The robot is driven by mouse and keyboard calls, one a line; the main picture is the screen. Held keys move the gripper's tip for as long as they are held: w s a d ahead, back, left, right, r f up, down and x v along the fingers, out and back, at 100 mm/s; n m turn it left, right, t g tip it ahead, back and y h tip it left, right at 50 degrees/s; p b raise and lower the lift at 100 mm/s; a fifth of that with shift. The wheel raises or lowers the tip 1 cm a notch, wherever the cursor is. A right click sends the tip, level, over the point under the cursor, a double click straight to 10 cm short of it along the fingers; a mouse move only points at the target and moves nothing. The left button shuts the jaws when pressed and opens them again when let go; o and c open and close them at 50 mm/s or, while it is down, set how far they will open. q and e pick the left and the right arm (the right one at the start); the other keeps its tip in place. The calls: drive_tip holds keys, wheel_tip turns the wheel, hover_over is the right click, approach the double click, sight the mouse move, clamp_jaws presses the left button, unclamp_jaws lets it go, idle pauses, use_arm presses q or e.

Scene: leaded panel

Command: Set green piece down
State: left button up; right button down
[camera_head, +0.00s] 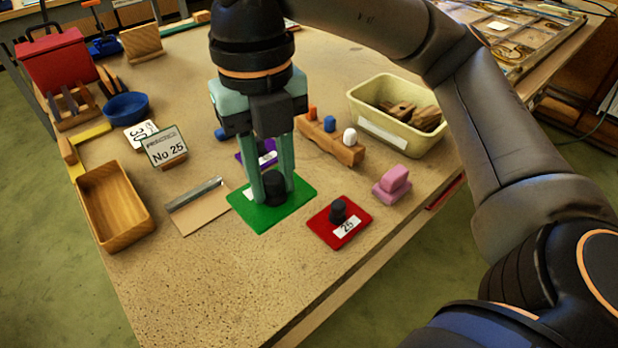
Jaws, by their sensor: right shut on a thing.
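The green piece (266,218) is a flat green plate with a dark round knob (274,188) on top. My right gripper (273,190) points down, with its two fingers shut around the knob. The piece is over the middle of the table, close to the tabletop; I cannot tell whether it touches. My gripper hides part of its far side. My left gripper is not in view.
A red piece (340,229) labelled 25 lies just right, and a purple piece (246,155) lies behind. A brown card (198,206) and wooden tray (113,206) are left. A pink block (392,185) and cream bin (378,128) are right. The front table (215,290) is clear.

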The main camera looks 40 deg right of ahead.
drive_tip(key=shift+w+d+f, duration=0.15)
drive_tip(key=shift+w+d, duration=0.1)
drive_tip(key=shift+d, duration=0.2)
drive_tip(key=w+d+f, duration=0.3)
drive_tip(key=w+d, duration=0.1)
drive_tip(key=w+d+f, duration=0.3)
drive_tip(key=d+f, duration=0.1)
drive_tip(key=shift+w, duration=0.4)
drive_tip(key=shift+w+d+f, duration=0.2)
drive_tip(key=shift+w+f, duration=0.05)
drive_tip(key=shift+f, duration=0.25)
drive_tip(key=f, duration=0.3)
drive_tip(key=w+d+f, duration=0.1)
drive_tip(key=shift+f+b, duration=0.25)
drive_tip(key=shift+b, duration=0.15)
drive_tip(key=shift+f, duration=0.1)
drive_tip(key=shift+f, duration=0.2)
drive_tip(key=c, duration=0.6)
unclamp_jaws()
drive_tip(key=shift+c, duration=0.2)
